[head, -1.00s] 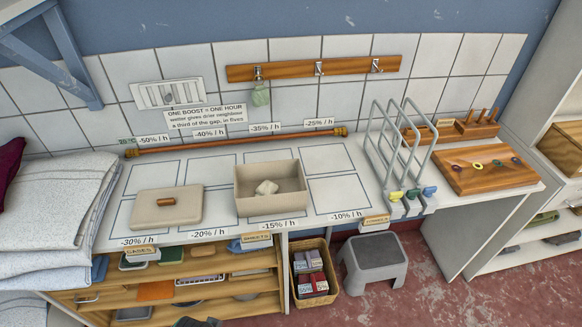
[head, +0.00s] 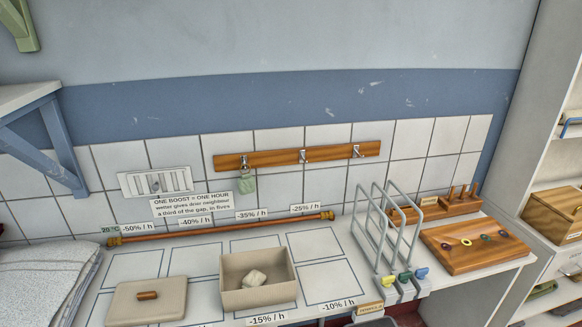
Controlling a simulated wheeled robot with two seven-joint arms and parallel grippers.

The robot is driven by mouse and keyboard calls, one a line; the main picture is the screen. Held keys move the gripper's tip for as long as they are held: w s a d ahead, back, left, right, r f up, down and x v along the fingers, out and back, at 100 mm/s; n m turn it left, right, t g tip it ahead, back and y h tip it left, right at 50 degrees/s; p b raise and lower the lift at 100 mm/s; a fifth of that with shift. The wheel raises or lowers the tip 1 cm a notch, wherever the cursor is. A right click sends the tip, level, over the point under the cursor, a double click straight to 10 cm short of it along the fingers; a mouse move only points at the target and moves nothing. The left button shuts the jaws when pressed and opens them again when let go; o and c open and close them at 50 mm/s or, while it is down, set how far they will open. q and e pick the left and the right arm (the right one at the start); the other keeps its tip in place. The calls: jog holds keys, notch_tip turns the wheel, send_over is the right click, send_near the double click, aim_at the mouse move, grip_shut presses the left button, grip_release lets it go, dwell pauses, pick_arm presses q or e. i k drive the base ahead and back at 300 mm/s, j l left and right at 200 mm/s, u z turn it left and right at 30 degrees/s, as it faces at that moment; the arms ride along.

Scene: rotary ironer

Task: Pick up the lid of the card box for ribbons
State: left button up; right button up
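The lid (head: 120,304) is a flat beige panel with rounded corners and a small brown wooden handle (head: 147,295) on top. It lies flat on the worktop at the lower left of the head view. The open beige box (head: 259,299) stands on the worktop to the right of the lid, apart from it. A pale crumpled item (head: 255,277) lies inside the box. Neither of my grippers shows in the head view.
Grey wire racks (head: 384,236) with coloured clips stand right of the box. A wooden board with rings (head: 475,256) lies further right. A copper rod (head: 225,228) runs along the worktop's back. Folded white cloth (head: 45,285) is at the left. Marked panels behind lid and box are bare.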

aim_at(138, 303)
jog(key=u, duration=1.25)
